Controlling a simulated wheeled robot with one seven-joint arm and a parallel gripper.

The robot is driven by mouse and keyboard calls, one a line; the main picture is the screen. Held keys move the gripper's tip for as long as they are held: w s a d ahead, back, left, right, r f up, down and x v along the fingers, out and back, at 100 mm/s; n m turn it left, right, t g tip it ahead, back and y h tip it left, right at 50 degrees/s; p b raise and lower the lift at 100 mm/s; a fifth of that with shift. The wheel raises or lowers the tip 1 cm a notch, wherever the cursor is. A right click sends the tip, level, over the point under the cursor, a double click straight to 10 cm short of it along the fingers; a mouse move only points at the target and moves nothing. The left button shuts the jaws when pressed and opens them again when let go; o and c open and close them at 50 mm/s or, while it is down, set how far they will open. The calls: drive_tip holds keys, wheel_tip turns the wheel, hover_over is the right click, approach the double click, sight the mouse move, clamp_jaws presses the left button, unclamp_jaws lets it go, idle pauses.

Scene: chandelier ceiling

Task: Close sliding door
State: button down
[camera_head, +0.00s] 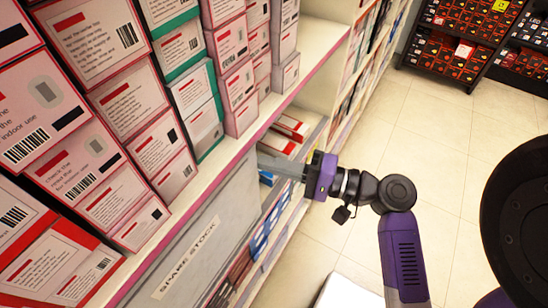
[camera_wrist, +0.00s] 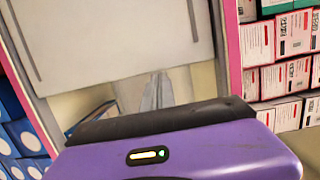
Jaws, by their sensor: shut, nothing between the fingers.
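The sliding door (camera_head: 226,212) is a light grey panel with a "SPARE STOCK" label, set below the shelf at lower left in the head view. It stands partly open, with an open gap at its far end. In the wrist view, the pale door (camera_wrist: 120,40) fills the upper part and shows dark vertical slots. My gripper (camera_head: 272,163) is shut and empty, its fingers reaching into the gap by the door's far edge. The fingers also show in the wrist view (camera_wrist: 156,88). I cannot tell whether they touch the door; the purple gripper body hides part of the opening.
Boxes (camera_head: 105,140) crowd the shelf above the door. Red and white boxes (camera_head: 288,128) sit inside the gap, with blue items (camera_head: 262,240) lower down. A dark rack (camera_head: 450,45) stands at the back right. The tiled floor (camera_head: 350,120) beside the shelves is clear.

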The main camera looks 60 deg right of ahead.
drive_tip(key=shift+a+y, duration=0.3)
drive_tip(key=shift+a, duration=0.15)
